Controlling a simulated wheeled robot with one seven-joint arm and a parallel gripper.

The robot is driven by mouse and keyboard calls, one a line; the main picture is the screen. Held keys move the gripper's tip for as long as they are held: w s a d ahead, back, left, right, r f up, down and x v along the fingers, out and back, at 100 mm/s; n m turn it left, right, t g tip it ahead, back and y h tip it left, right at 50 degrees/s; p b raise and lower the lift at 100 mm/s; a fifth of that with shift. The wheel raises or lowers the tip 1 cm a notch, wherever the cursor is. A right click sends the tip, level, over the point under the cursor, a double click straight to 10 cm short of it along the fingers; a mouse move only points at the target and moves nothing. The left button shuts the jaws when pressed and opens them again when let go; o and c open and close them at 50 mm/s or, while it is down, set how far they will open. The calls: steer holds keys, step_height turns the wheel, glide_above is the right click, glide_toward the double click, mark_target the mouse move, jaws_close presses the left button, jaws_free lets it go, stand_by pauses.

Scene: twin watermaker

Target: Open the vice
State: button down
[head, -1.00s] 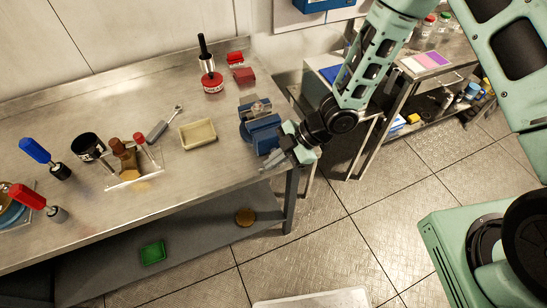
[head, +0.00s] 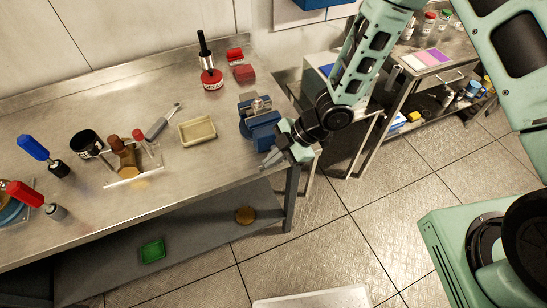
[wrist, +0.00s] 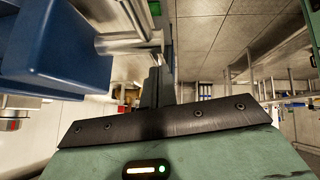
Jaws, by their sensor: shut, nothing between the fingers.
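The blue vice (head: 264,134) is mounted at the right end of the steel workbench, with bare metal parts on top. My gripper (head: 268,161) is just in front of the vice, at the bench's front right corner. In the wrist view the vice's blue body (wrist: 55,45) fills the upper left, with a metal screw and handle bar (wrist: 128,42) beside it. My gripper's dark fingers (wrist: 158,84) are together, with nothing held, close to the end of this metal bar. I cannot tell whether they touch it. The vice's jaw gap is hard to make out.
A lower shelf holds a green tray (head: 152,251). Open floor lies right of the bench.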

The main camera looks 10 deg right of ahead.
steer(key=shift+f, duration=0.1)
steer(key=f+t+h+b, duration=0.1)
steer(key=h+b, duration=0.2)
steer(key=a+f+t+h+b, duration=0.1)
steer(key=f+h+b, duration=0.1)
steer(key=h+b, duration=0.2)
steer(key=f+n+t+h+b, duration=0.1)
steer(key=h+b, duration=0.3)
steer(key=shift+s+a+f, duration=0.15)
steer(key=shift+s+a, duration=0.1)
steer(key=shift+a, duration=0.1)
steer(key=h+b, duration=0.1)
steer(key=f+t+h, duration=0.1)
steer(key=h, duration=0.1)
steer(key=h+b, duration=0.1)
steer(key=shift+w+d+f+t+h+b, duration=0.1)
steer(key=shift+d+f+t+h+b, duration=0.15)
steer(key=shift+d+t+h+b, duration=0.1)
steer(key=h, duration=0.1)
steer(key=d+t+h+b, duration=0.1)
steer(key=d+f+h, duration=0.1)
steer(key=h, duration=0.1)
steer(key=shift+w+f+n+b, duration=0.1)
steer(key=shift+w+n+b, duration=0.2)
steer(key=shift+b, duration=0.05)
steer(key=shift+d+f, duration=0.1)
steer(key=shift+d, duration=0.05)
